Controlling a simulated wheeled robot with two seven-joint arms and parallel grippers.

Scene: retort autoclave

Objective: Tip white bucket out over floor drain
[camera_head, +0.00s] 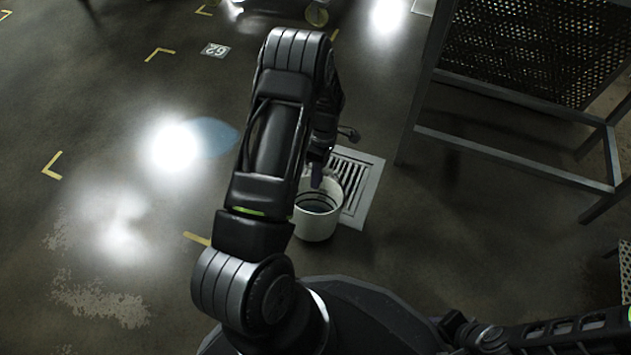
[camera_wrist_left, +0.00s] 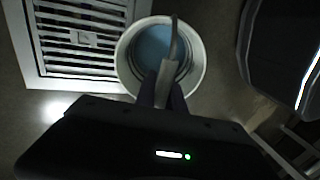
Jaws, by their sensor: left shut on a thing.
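The white bucket (camera_head: 316,224) is upright, just in front of the floor drain (camera_head: 352,181) in the head view, overlapping its near edge in the picture. In the left wrist view the bucket (camera_wrist_left: 126,72) is seen from above, with bluish liquid inside, beside the drain grate (camera_wrist_left: 84,38). My left gripper (camera_head: 318,176) is at the bucket's top, shut on its handle; in the left wrist view its fingers (camera_wrist_left: 163,92) meet the grey handle (camera_wrist_left: 172,50) over the opening. I cannot tell whether the bucket touches the floor. The right gripper is out of view; part of my right arm shows at lower right.
A metal rack with perforated panels (camera_head: 530,45) stands right of the drain, its legs on the floor. The floor to the left is open, with yellow corner marks (camera_head: 52,165) and a number plate (camera_head: 215,50). A perforated edge (camera_head: 625,270) shows at far right.

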